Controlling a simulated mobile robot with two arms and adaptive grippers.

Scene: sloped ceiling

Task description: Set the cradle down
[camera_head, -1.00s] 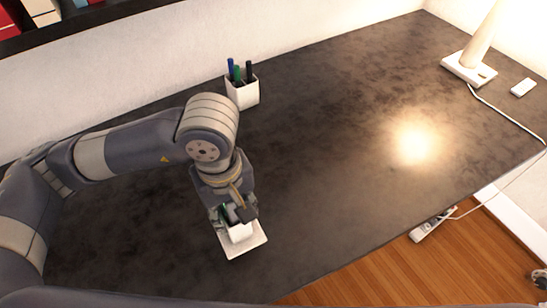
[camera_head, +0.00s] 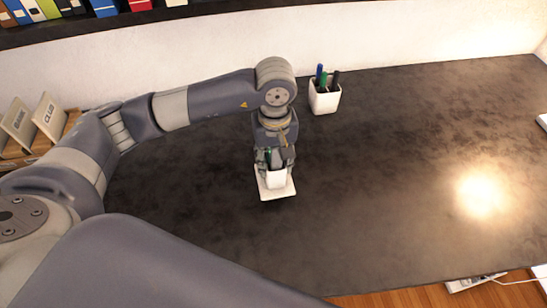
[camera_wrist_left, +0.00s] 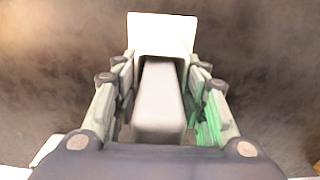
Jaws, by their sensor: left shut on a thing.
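The cradle (camera_head: 277,189) is a white piece with a flat square plate and a block-like upright part. It sits at the tips of my left gripper (camera_head: 274,160), low over the dark desk, left of centre in the head view. In the left wrist view the cradle (camera_wrist_left: 162,32) shows its plate beyond the fingers and its pale block between them. My left gripper (camera_wrist_left: 160,95) is shut on the block from both sides. A green tint shows on the right finger. I cannot tell whether the plate touches the desk. My right gripper is not in view.
The dark desk (camera_head: 390,150) is mostly clear to the right of the gripper. A white pen cup (camera_head: 324,98) with several pens stands behind and right of it. A shelf with binders (camera_head: 135,6) runs along the top. Labelled card holders (camera_head: 47,115) stand at the left.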

